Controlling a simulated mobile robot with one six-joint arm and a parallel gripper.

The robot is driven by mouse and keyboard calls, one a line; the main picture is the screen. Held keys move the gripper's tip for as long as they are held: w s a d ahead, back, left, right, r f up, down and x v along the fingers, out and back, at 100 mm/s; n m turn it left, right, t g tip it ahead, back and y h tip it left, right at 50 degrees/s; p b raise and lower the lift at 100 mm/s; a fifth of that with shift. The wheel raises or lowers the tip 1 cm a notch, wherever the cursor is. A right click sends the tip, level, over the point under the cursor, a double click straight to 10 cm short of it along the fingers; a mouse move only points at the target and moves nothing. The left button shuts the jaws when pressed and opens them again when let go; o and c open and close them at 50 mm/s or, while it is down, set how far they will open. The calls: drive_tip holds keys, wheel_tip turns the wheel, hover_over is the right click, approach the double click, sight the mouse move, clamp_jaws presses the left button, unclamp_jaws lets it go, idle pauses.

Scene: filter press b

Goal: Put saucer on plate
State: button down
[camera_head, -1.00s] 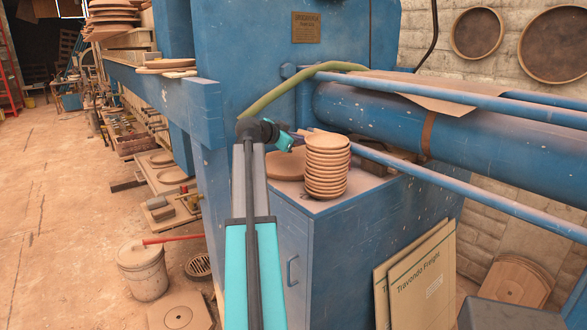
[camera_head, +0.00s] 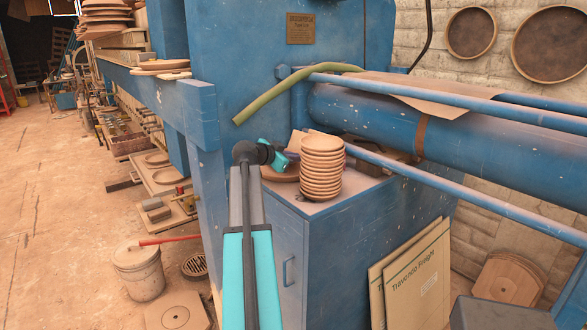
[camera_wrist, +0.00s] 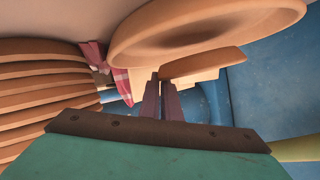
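My gripper (camera_head: 291,156) is beside the stack, above the back part of the blue cabinet top. In the wrist view its two dark fingers (camera_wrist: 161,103) are nearly together, with only a narrow gap and nothing clearly held. A round clay-coloured plate (camera_head: 280,174) lies left of the stack, partly hidden by my arm. What looks like this plate (camera_wrist: 205,28) fills the top of the wrist view. A smaller clay piece, perhaps a saucer (camera_wrist: 208,64), shows edge-on just past the fingertips; its support is hidden. A stack of several saucers (camera_head: 321,166) stands right of my gripper and at left in the wrist view (camera_wrist: 45,95).
Blue press bars (camera_head: 470,205) and a large blue cylinder (camera_head: 370,118) run behind and right of the stack. A green hose (camera_head: 290,90) hangs above my gripper. A red-and-white cloth (camera_wrist: 120,82) shows near the stack. The cabinet's front strip (camera_head: 310,207) is bare.

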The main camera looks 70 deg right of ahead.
drive_tip(key=shift+f+p, duration=0.5)
drive_tip(key=shift+f, duration=1.25)
drive_tip(key=c, duration=2.3)
unclamp_jaws()
drive_tip(key=shift+a, duration=0.15)
drive_tip(key=b+v, duration=0.3)
drive_tip(key=v, duration=0.8)
drive_tip(key=shift+w+a+r, duration=0.15)
drive_tip(key=shift+a+r, duration=0.05)
drive_tip(key=shift+a, duration=0.1)
